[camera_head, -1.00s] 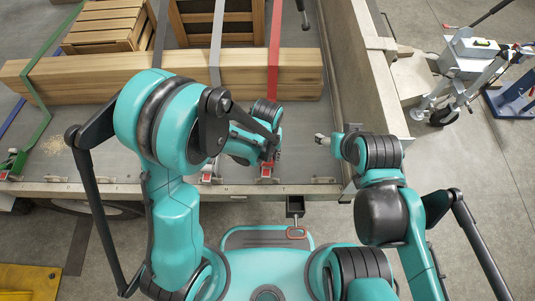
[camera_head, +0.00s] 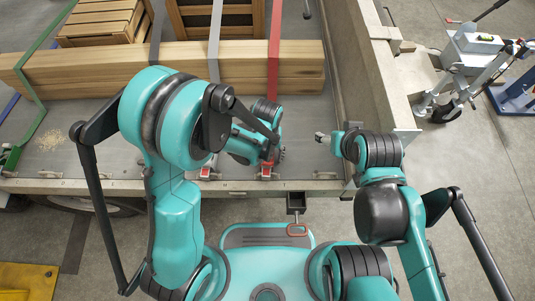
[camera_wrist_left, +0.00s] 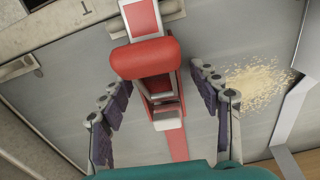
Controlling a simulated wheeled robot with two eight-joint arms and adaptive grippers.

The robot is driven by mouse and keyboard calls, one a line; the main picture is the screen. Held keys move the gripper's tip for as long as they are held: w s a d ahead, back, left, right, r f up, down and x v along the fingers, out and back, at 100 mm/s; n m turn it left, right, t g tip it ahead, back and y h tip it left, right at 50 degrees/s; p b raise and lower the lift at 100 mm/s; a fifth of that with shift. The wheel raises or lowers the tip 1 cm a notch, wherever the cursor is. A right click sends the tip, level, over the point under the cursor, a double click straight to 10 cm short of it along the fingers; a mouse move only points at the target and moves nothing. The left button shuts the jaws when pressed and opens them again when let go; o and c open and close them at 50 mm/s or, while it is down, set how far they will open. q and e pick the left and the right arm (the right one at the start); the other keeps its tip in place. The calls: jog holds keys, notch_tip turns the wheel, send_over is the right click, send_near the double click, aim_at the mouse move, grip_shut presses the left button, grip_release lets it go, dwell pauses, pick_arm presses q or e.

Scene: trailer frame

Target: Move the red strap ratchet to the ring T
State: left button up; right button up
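The red strap ratchet (camera_wrist_left: 147,58) is in the middle of the left wrist view, on its red strap (camera_wrist_left: 177,143). In the head view the ratchet (camera_head: 267,168) is at the trailer's near edge, partly hidden by my left gripper (camera_head: 273,157). My left gripper (camera_wrist_left: 157,80) is open, with one finger on each side of the ratchet and a visible gap to both. A letter T (camera_wrist_left: 87,9) is marked on the trailer edge, upper left in the wrist view; its ring is hard to make out. My right gripper (camera_head: 323,138) is right of the ratchet, above the deck, apparently empty; its opening is unclear.
A grey strap's ratchet (camera_head: 207,172) lies left of the red one along the trailer edge (camera_head: 130,186). Wooden beams (camera_head: 170,75) lie across the deck under the straps. The trailer's side wall (camera_head: 372,75) rises at the right. Sawdust (camera_head: 50,139) lies on the deck.

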pick_arm(q)
notch_tip(320, 180, up, 12)
dwell(0.6)
jog(key=s+a+r+t, duration=0.2)
jog(key=a+r+t, duration=0.1)
jog(key=a, duration=0.6)
jog(key=s+a+r+t, duration=0.3)
jog(key=a+r, duration=0.3)
jog(key=a, duration=0.3)
jog(key=shift+s+r+n+t, duration=0.15)
jog(key=shift+r+n+t, duration=0.05)
jog(key=shift+n+t, duration=0.25)
